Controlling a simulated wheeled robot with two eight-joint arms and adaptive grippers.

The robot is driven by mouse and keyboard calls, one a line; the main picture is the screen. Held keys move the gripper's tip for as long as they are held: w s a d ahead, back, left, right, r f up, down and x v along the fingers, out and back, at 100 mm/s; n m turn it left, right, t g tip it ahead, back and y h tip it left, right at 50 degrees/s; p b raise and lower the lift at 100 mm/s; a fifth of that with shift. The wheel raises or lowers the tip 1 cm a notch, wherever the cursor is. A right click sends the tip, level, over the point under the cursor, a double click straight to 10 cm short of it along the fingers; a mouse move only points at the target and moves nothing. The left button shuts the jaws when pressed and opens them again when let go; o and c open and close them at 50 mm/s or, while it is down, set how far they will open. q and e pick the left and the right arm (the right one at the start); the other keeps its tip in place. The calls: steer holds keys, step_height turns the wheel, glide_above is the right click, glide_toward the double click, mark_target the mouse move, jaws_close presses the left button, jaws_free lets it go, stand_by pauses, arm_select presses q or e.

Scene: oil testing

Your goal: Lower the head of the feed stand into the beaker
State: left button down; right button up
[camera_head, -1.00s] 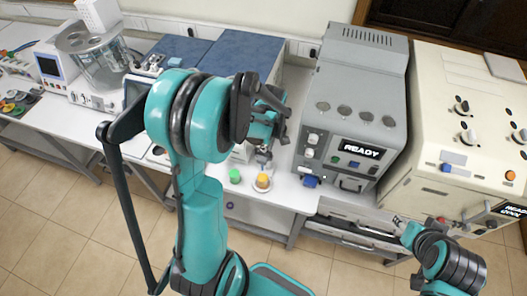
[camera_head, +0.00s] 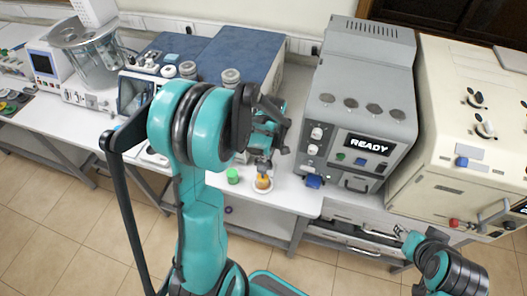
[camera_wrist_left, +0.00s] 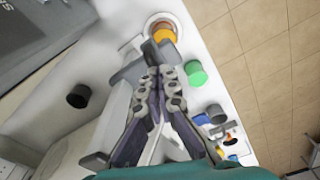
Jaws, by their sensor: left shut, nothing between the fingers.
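My left gripper (camera_head: 264,155) hangs over the table edge beside the grey machine. Its fingers (camera_wrist_left: 152,75) are shut with nothing between them. A small round vessel with orange contents (camera_head: 263,184), apparently the beaker, stands just below; it also shows in the left wrist view (camera_wrist_left: 163,32), beyond the fingertips. A grey part (camera_wrist_left: 130,72), possibly the feed stand's head or arm, lies beside and partly behind the fingertips. I cannot tell whether they touch, or whether it enters the vessel. My right gripper (camera_head: 402,233) is at lower right, too small to read.
A green-capped piece (camera_head: 233,176) stands left of the vessel, and shows in the left wrist view (camera_wrist_left: 196,73). The grey machine (camera_head: 360,130) reading READY stands to the right. A blue-topped machine (camera_head: 240,50) is behind my left arm.

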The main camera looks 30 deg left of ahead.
arm_select(q)
step_height(320, 180, down, 4)
steer(key=b, duration=0.2)
steer(key=shift+r+b, duration=0.1)
steer(key=shift+b, duration=0.3)
steer(key=shift+s+d+r, duration=0.1)
steer(key=shift+r, duration=0.1)
steer(key=shift+d, duration=0.3)
steer(key=shift+s+d+r+p, duration=0.15)
steer(key=shift+d+r, duration=0.1)
steer(key=shift+d, duration=0.35)
steer(key=shift+d+r+p, duration=0.15)
steer(key=shift+d+r, duration=0.1)
steer(key=shift+d, duration=0.3)
steer(key=shift+a, duration=0.1)
